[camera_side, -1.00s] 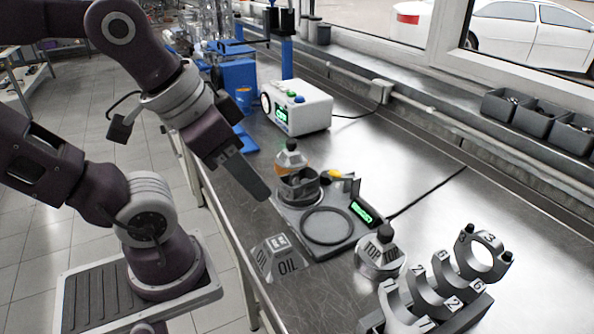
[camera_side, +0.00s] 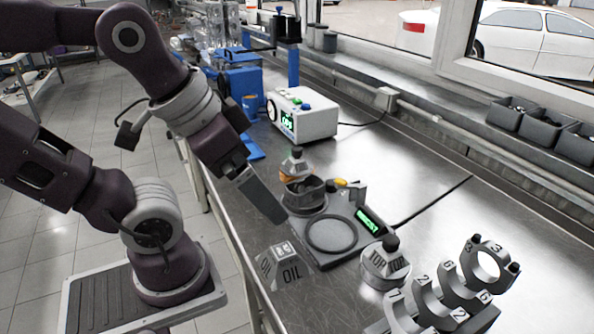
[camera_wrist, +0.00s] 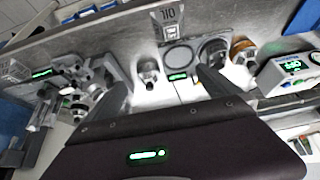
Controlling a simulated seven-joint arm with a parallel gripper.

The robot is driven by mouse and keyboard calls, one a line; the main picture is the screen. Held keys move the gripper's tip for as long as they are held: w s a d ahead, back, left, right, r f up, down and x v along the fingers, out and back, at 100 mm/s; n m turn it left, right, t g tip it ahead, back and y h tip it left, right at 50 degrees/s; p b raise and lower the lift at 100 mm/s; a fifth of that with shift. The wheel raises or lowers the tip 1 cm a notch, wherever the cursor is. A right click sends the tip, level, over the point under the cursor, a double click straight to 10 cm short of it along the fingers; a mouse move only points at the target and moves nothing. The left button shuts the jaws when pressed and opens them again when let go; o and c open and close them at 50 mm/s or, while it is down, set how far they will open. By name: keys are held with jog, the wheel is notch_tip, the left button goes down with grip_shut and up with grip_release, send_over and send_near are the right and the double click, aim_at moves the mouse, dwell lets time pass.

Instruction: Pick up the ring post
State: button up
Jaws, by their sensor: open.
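No part carries the name ring post, and I cannot tell which one it is. Candidates are a grey knobbed piece marked TOP (camera_side: 385,266), a grey wedge-sided block marked OIL (camera_side: 281,268), and a knobbed piece with an orange band (camera_side: 296,166) behind the fixture's cup. In the wrist view the TOP piece (camera_wrist: 148,72) shows between the open fingers, beyond the tips; the OIL block (camera_wrist: 170,18) is at the top and the orange-banded piece (camera_wrist: 243,52) at right. My gripper (camera_side: 277,214) is empty, above the bench beside the fixture; it also shows in the wrist view (camera_wrist: 162,88).
A grey fixture (camera_side: 330,258) with a flat ring (camera_side: 332,234), a round cup (camera_side: 305,196) and a green display stands close to my gripper. Numbered bearing caps (camera_side: 450,285) stand at front right. A white box (camera_side: 303,115) stands behind.

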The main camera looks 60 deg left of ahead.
jog(key=w+a+r+n+g, duration=0.1)
jog(key=w+a+r+n, duration=0.2)
jog(key=w, duration=0.4)
jog(key=n+g, duration=0.4)
jog(key=n, duration=1.1)
send_over(297, 158)
notch_tip(297, 158, down, 15)
jog(key=shift+w+a, duration=0.1)
jog(key=shift+w, duration=0.05)
jog(key=shift+g, duration=0.3)
jog(key=f, duration=0.8)
jog(key=shift+a, duration=0.3)
jog(key=shift+w, duration=0.1)
jog(key=c, duration=1.6)
